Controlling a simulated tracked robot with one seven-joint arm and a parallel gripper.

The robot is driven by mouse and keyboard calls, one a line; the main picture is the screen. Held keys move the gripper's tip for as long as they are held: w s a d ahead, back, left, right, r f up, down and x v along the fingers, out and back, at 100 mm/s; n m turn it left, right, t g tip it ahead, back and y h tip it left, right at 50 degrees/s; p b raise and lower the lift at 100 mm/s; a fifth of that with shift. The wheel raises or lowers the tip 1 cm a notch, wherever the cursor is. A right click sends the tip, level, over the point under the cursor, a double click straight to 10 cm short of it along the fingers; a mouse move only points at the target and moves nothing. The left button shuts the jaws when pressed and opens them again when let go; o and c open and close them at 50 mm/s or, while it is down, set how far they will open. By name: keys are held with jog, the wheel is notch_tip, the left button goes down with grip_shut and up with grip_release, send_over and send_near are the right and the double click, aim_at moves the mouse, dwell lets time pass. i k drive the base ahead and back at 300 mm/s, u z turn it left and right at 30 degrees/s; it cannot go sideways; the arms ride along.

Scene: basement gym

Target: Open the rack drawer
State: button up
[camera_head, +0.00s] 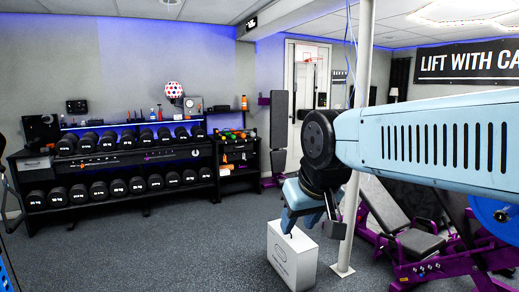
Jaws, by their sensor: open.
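The black dumbbell rack (125,210) stands along the left wall with two rows of dumbbells. A grey box-like front (36,166) shows at the left end of its upper level; I cannot tell for sure whether it is the drawer, and it looks closed. My gripper (311,222) hangs pointing down at the middle right, open, with nothing seen between its fingers. It is far to the right of the rack and apart from it.
A white box (292,258) stands on the floor below my gripper. A white pole (354,215) is just right of it. A small shelf (237,160) with colourful items adjoins the rack. Purple gym machines (420,245) fill the right. The carpet (160,255) before the rack is clear.

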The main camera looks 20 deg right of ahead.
aim_at(232, 147)
jog(key=z, duration=0.15)
jog(key=i, duration=1.5)
jog(key=u, duration=0.25)
jog(key=i, duration=3.15)
jog(key=z, duration=0.3)
jog(key=i, duration=2.1)
jog(key=z, duration=0.25)
